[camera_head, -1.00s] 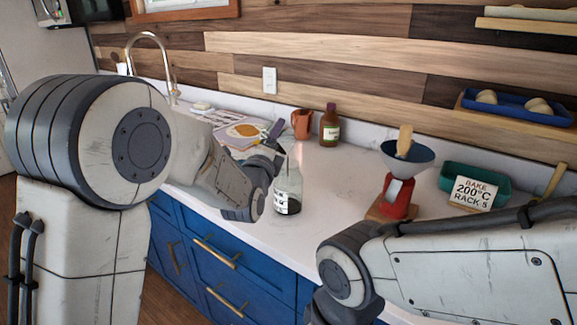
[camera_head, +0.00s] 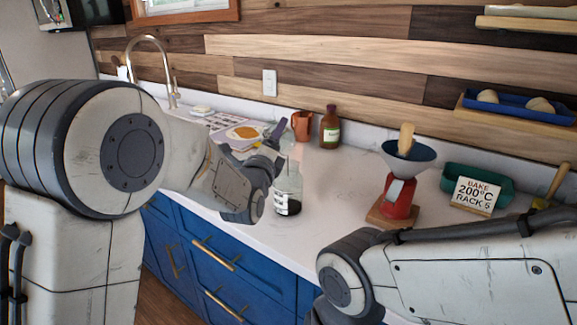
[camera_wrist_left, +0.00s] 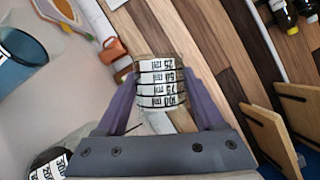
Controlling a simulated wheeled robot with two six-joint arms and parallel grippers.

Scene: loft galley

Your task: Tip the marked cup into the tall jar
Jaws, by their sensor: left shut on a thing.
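My left gripper (camera_wrist_left: 160,95) is shut on the marked cup (camera_wrist_left: 160,82), a clear cup with several black-and-white number bands around it. In the head view the left gripper (camera_head: 279,143) is just above and beside the tall jar, and the cup there is hard to make out. The tall jar (camera_head: 289,184) is clear glass with a pale label and dark contents at the bottom. It stands upright on the counter. Part of a dark, labelled jar (camera_wrist_left: 48,165) shows at the lower left of the wrist view. My right gripper is out of view.
The white counter (camera_head: 335,220) has clear room right of the jar. Behind stand a copper pitcher (camera_head: 302,125) and a brown bottle (camera_head: 330,130). A red grinder (camera_head: 400,197) with a blue funnel top, a green tray (camera_head: 499,182) and a sign (camera_head: 475,194) are to the right.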

